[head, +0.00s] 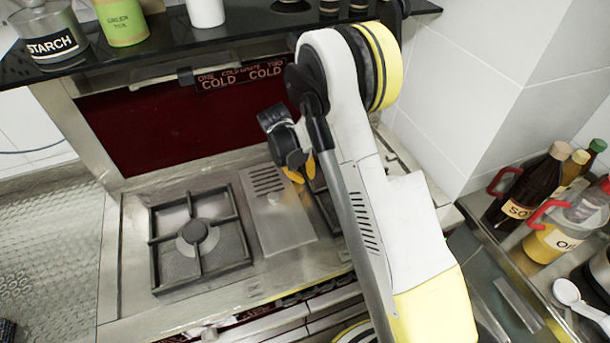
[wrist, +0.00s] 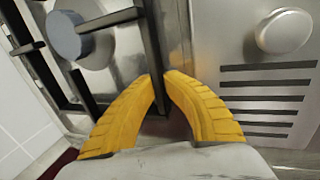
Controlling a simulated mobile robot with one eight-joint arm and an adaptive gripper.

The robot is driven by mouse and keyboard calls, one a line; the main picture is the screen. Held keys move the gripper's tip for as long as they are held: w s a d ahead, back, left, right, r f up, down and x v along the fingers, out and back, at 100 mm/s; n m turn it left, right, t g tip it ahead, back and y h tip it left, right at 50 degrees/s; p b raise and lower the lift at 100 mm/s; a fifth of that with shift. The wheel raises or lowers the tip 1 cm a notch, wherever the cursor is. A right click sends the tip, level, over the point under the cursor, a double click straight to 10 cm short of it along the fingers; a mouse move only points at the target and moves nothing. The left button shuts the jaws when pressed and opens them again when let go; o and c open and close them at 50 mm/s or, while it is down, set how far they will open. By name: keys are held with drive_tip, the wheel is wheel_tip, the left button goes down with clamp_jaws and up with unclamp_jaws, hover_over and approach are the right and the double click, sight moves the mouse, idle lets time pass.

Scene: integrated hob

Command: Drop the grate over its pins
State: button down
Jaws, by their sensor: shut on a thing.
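My gripper (head: 301,175) reaches down over the right side of the hob. In the wrist view its two yellow fingers (wrist: 161,92) are closed around a dark bar of the grate (wrist: 150,42). In the head view only the left part of this grate (head: 326,212) shows; my arm hides the rest. Below the grate, the wrist view shows a round grey-blue burner cap (wrist: 67,40). I cannot make out the pins, nor whether the grate rests on the hob or hangs just above it.
A second grate (head: 160,240) lies around the left burner (head: 196,236). A steel panel with slots (head: 285,225) separates the two burners. A dark shelf (head: 245,30) with tins runs above the back. Bottles (head: 530,185) stand at the right, beyond a tiled wall corner.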

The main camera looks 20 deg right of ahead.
drive_tip(key=c, duration=1.5)
unclamp_jaws()
drive_tip(key=shift+f, duration=0.1)
drive_tip(key=shift+o, duration=0.2)
drive_tip(key=v, duration=1.2)
drive_tip(key=s+d+r+t+y, duration=0.1)
drive_tip(key=s+r+t+y, duration=0.3)
drive_tip(key=s+r, duration=1.35)
drive_tip(key=s+f+t, duration=0.1)
drive_tip(key=s+t, duration=0.2)
drive_tip(key=s, duration=0.5)
drive_tip(key=shift+s+a+f, duration=0.15)
drive_tip(key=shift+a+f, duration=0.1)
drive_tip(key=shift+f, duration=0.05)
